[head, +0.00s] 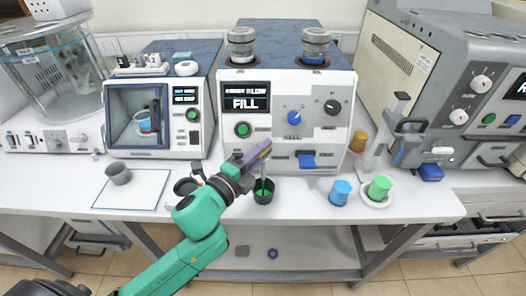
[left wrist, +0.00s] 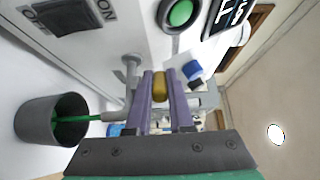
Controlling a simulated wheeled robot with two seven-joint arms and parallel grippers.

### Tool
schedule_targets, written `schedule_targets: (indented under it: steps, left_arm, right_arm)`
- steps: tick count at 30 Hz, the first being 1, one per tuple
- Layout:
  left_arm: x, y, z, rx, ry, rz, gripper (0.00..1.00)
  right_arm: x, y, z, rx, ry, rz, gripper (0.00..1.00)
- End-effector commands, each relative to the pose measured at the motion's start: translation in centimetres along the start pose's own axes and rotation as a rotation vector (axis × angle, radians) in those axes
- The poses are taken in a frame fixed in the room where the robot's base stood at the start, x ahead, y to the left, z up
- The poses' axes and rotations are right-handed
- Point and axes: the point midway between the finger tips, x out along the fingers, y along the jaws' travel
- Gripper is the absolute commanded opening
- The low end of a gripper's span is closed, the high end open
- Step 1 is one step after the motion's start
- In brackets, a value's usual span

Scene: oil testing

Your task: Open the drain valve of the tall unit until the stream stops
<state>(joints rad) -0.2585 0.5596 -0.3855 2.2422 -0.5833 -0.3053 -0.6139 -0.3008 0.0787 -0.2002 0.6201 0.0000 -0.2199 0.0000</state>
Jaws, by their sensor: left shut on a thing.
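The tall unit (head: 262,105) stands mid-bench with FILL on its display. My left gripper (head: 258,154) is at the left of its lower front, by the drain outlet, with purple fingers closed. In the left wrist view, an amber piece (left wrist: 158,88) shows between the fingers (left wrist: 160,95). It seems to be the drain valve's handle, mostly hidden by the fingers. A grey spout (left wrist: 112,116) beside them lets out a green stream (left wrist: 75,119), which runs into a dark cup (head: 263,194). The cup also shows in the left wrist view (left wrist: 38,125). My right gripper is not in view.
A smaller unit with a window (head: 139,124) stands left. A dark lid-like piece (head: 186,186) sits near my wrist. A blue cup (head: 340,192) and a green cup on a white dish (head: 379,188) stand right. A grey machine (head: 425,85) is far right.

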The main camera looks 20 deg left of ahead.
Motion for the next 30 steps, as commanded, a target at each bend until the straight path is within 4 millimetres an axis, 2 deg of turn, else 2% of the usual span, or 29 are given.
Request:
schedule_targets:
  steps: [15,21,30]
  left_arm:
    - [0.1,0.2,-0.1,-0.007,-0.454,-0.002,0.0]
    - [0.1,0.1,-0.1,-0.004,-0.565,-0.001,0.0]
    - [0.1,0.0,0.0,-0.002,-0.638,-0.001,0.0]
  right_arm:
    - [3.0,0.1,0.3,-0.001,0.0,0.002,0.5]
    - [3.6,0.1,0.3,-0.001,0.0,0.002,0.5]
    - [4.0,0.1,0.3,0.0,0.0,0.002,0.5]
